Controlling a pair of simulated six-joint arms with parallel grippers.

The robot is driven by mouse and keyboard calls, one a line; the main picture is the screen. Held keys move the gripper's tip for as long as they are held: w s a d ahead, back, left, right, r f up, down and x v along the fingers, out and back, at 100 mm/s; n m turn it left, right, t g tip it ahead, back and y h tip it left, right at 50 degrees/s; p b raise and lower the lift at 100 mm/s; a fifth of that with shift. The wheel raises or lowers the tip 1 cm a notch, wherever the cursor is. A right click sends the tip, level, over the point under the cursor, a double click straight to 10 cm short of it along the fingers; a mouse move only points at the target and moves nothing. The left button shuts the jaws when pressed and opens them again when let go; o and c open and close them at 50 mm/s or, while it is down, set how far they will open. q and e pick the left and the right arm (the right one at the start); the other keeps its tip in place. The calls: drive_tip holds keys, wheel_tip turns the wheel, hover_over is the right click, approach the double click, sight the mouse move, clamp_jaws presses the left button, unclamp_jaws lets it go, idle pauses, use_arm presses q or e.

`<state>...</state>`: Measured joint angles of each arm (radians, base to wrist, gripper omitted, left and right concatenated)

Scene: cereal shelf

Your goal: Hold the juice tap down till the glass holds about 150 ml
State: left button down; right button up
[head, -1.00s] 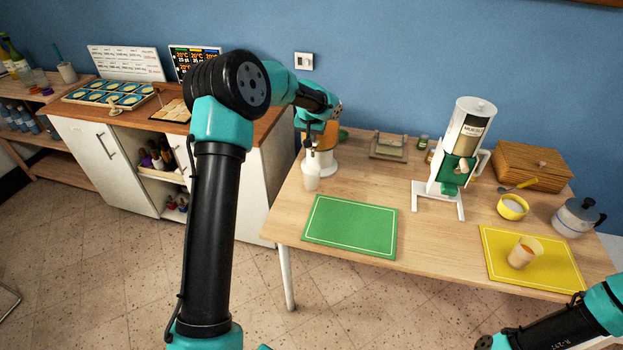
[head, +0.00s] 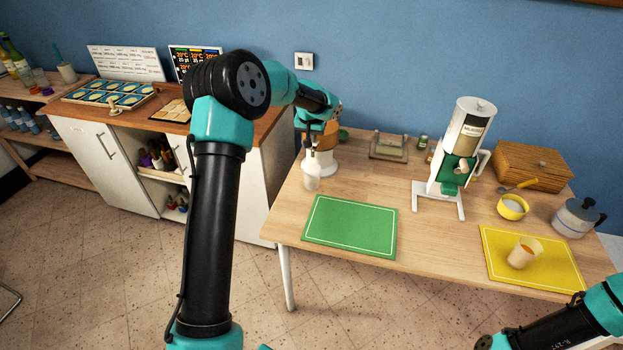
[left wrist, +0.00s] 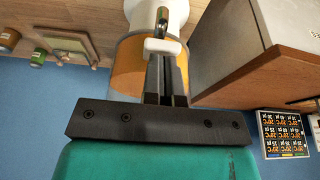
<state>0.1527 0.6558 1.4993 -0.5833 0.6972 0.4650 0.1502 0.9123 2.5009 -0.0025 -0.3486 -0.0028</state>
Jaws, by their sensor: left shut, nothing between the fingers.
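The juice dispenser (head: 325,158), with an orange tank and a white base, stands at the table's back left. It also shows in the left wrist view (left wrist: 127,65), with its pale tap lever (left wrist: 163,47) just beyond my fingertips. My left gripper (head: 310,146) is shut and empty at the front of the dispenser; its dark fingers also show in the left wrist view (left wrist: 165,80). I cannot tell whether they touch the lever. A pale, clear glass (head: 312,178) stands upright below the gripper. Its juice level is too small to read. My right gripper is out of view.
A green mat (head: 350,226) lies bare in front. The cereal dispenser (head: 465,140) stands to the right, near a yellow bowl (head: 513,207). A wooden cabinet (head: 210,150) adjoins on the left.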

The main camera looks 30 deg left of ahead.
use_arm(q)
drive_tip(key=shift+s+f, duration=0.1)
drive_tip(key=shift+f, duration=0.1)
drive_tip(key=shift+s+f, duration=0.2)
drive_tip(key=shift+f, duration=0.35)
idle(6.2)
wheel_tip(320, 180, up, 2)
drive_tip(key=shift+r, duration=0.45)
drive_tip(key=shift+s, duration=0.1)
